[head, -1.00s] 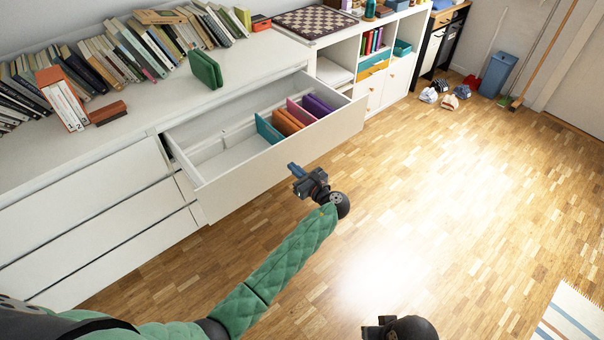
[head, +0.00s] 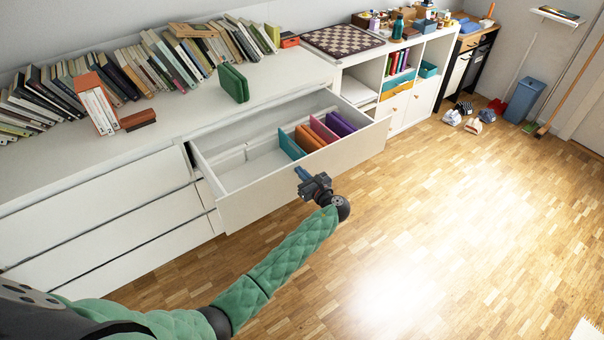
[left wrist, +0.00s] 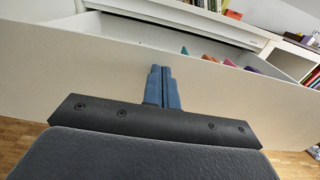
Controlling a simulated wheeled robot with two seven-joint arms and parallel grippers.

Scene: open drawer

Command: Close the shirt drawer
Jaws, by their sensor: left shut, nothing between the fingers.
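The white shirt drawer (head: 300,168) stands pulled out of the white dresser in the head view. It holds folded shirts: teal (head: 291,144), orange (head: 309,138), pink (head: 322,128) and purple (head: 340,123). My left gripper (head: 301,172) is shut and empty, its blue fingertips pointing at the drawer's front panel. In the left wrist view the closed blue fingers (left wrist: 162,78) overlap the white front panel (left wrist: 90,62); I cannot tell whether they touch it. My right gripper does not show.
Books (head: 160,55) and a green box-like object (head: 233,83) stand on the dresser top (head: 200,108). A white shelf unit (head: 412,95) with a chessboard (head: 343,40) stands to the right. Shoes (head: 474,122) and a blue bin (head: 524,100) lie beyond. The wooden floor (head: 430,210) is clear.

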